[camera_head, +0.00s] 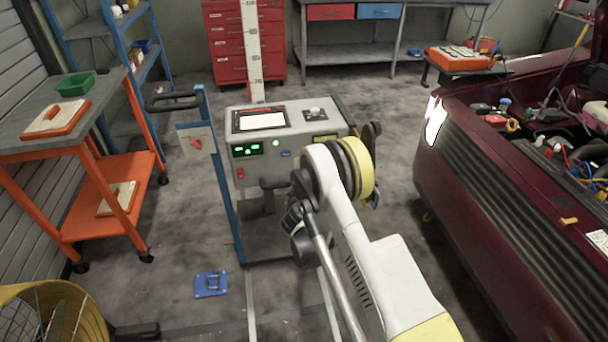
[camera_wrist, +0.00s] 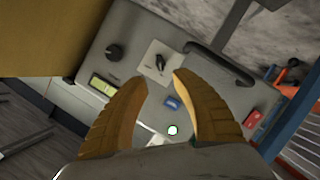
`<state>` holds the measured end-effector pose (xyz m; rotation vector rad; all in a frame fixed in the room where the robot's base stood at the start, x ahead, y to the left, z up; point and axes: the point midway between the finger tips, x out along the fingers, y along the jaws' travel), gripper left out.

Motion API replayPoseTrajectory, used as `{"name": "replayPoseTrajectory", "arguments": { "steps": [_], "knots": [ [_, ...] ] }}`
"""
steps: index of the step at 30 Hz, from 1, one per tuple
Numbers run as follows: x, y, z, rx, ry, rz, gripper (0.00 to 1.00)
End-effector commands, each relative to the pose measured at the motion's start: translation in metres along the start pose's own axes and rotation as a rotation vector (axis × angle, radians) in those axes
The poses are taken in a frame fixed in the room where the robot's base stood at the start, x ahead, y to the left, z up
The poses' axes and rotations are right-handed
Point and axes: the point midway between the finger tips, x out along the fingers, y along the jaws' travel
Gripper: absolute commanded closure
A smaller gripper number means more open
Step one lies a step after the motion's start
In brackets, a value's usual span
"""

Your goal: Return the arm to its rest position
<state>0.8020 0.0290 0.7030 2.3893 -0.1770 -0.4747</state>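My gripper (camera_wrist: 161,77) shows in the wrist view with its two tan, ridged fingers apart and nothing between them. The tips lie in front of a grey control panel (camera_wrist: 139,50), near a black switch (camera_wrist: 160,62) on a white plate. I cannot tell whether they touch the panel. In the head view my arm (camera_head: 370,250) reaches from the lower right toward the grey console (camera_head: 325,132) on its wheeled stand. My gripper's fingers cannot be made out there.
The dark red car (camera_head: 500,210) with open hood stands right. An orange cart (camera_head: 122,170) and blue shelf (camera_head: 85,28) stand left. A yellow fan (camera_head: 88,318) is lower left. A blue plate (camera_head: 211,284) lies on the floor. Open floor (camera_head: 180,225) lies between cart and console.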

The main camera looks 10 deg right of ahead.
Motion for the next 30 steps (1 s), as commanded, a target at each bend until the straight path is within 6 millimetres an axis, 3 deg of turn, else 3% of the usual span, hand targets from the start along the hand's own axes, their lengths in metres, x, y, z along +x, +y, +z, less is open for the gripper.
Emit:
{"name": "replayPoseTrajectory", "arguments": {
  "steps": [6,20,25,30],
  "knots": [
    [-0.014,0.000,0.000,0.000,0.000,0.000,0.68],
    [-0.014,0.003,-0.002,0.002,-0.002,-0.001,0.68],
    [-0.022,0.036,-0.026,0.039,-0.042,-0.014,0.68],
    [-0.054,0.099,-0.064,0.114,-0.121,-0.048,0.68]
  ]
}}
